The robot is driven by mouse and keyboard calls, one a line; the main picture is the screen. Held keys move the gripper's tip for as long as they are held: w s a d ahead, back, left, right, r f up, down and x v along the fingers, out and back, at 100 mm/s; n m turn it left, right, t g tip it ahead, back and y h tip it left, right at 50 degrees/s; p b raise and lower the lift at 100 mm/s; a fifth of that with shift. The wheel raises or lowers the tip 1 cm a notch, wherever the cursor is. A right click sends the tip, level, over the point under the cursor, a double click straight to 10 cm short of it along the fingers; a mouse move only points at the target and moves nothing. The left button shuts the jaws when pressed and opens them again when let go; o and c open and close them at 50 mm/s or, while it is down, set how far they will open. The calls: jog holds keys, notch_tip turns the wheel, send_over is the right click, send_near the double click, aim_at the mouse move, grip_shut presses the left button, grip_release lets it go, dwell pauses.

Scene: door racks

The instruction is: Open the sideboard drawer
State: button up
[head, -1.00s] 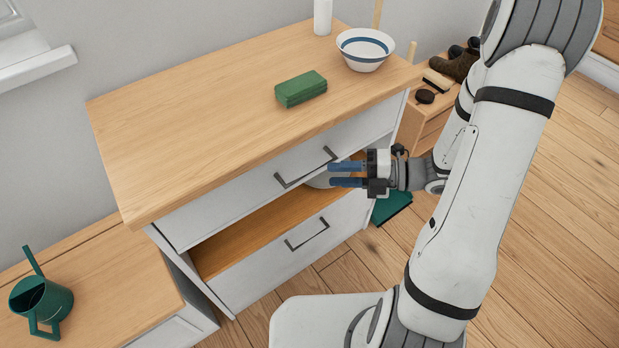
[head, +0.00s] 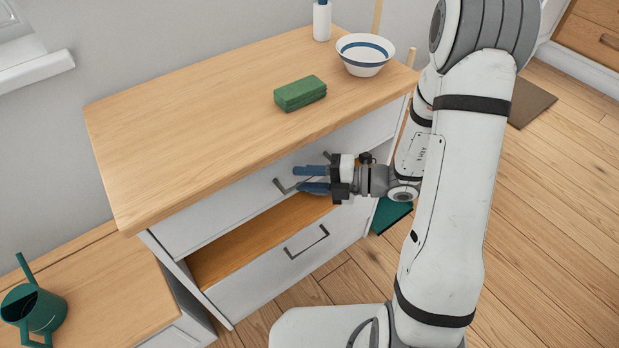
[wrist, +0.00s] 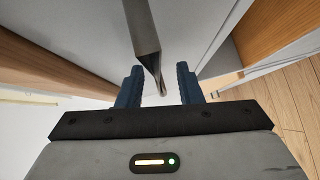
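The wooden-topped sideboard (head: 180,140) has a white upper drawer (head: 215,212) and a white lower drawer (head: 262,283), with an open shelf (head: 225,252) between them. Both drawers look shut. The upper drawer's dark bar handle (head: 281,186) is partly hidden by my gripper (head: 311,180). The lower drawer's handle (head: 306,242) is below and clear. In the wrist view, my gripper (wrist: 160,88) is open, with its blue fingers on either side of the upper handle (wrist: 143,38). The handle reaches between the fingertips; I cannot tell whether it touches either.
On the sideboard top are a green block (head: 300,93), a striped bowl (head: 364,54) and a white bottle (head: 321,20). A green watering can (head: 38,308) stands on the low wooden unit at left. Open wooden floor (head: 545,190) lies at right.

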jog(key=shift+c, duration=0.4)
grip_shut()
